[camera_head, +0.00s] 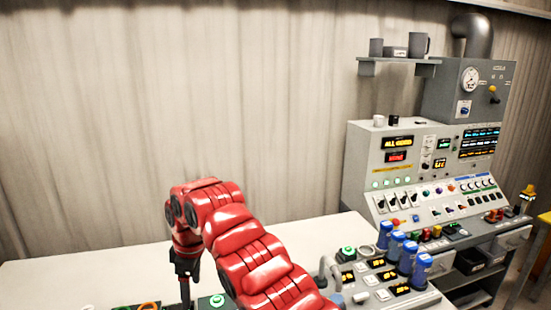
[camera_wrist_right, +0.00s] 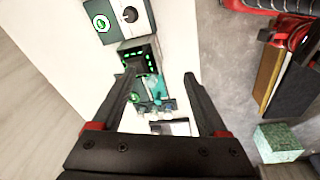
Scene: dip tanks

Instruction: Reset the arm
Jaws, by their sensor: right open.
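My right arm is red and comes in from the bottom of the head view, bent at a raised joint. Its dark wrist and gripper (camera_head: 185,285) hang down over the white table (camera_head: 95,270), and the fingertips are cut off by the lower edge. In the right wrist view the gripper (camera_wrist_right: 159,75) is open, with two black fingers spread apart and nothing between them touching either finger. My left gripper is in neither view.
A grey control console (camera_head: 362,160) with switches and lit displays stands at the right. Several blue cylinders (camera_head: 421,268) stand on a panel before it. A green button (camera_head: 217,300) is near the arm. A green-textured block (camera_wrist_right: 278,142) shows in the wrist view.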

